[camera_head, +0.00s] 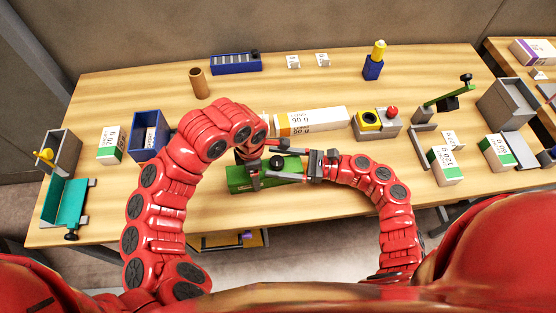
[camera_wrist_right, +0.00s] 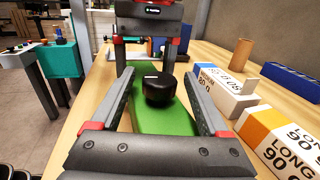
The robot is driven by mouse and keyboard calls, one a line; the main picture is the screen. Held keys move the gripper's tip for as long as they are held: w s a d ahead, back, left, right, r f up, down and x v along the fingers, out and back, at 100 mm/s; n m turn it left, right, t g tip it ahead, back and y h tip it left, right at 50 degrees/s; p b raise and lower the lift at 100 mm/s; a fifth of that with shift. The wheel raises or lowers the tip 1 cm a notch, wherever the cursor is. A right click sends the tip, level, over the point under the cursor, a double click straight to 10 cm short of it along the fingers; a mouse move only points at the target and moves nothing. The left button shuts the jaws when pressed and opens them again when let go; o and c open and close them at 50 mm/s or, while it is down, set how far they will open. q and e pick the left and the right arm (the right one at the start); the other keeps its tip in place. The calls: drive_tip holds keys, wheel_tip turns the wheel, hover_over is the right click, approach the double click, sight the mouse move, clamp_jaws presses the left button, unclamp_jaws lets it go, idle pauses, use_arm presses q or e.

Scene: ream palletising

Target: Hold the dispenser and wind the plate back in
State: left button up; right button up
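The green dispenser (camera_head: 240,180) lies at the table's front edge, with a round black knob (camera_head: 276,162) on top. The dispenser (camera_wrist_right: 165,124) and its knob (camera_wrist_right: 158,89) also show in the right wrist view. My left gripper (camera_head: 257,165) reaches down over the dispenser's left part, its fingers on either side of the green body and seemingly closed on it. My right gripper (camera_head: 278,161) is open, coming from the right, with one finger on each side of the knob and a visible gap to it. I cannot make out the plate.
White-and-orange LONG 90 g reams (camera_head: 318,121) lie just behind the dispenser. A yellow-and-red button box (camera_head: 377,122) stands to their right. A blue bin (camera_head: 149,132), a brown cup (camera_head: 199,83) and a blue tray (camera_head: 236,63) stand to the left and back.

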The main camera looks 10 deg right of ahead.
clamp_jaws()
drive_tip(key=shift+w+d+g, duration=0.1)
drive_tip(key=shift+g, duration=0.2)
drive_tip(key=shift+w+r+n+g+y, duration=0.1)
drive_tip(key=shift+n+g+y, duration=0.2)
drive_tip(key=shift+n+g, duration=1)
drive_tip(key=shift+g, duration=0.8)
drive_tip(key=shift+s, duration=0.2)
drive_tip(key=shift+o, duration=0.4)
unclamp_jaws()
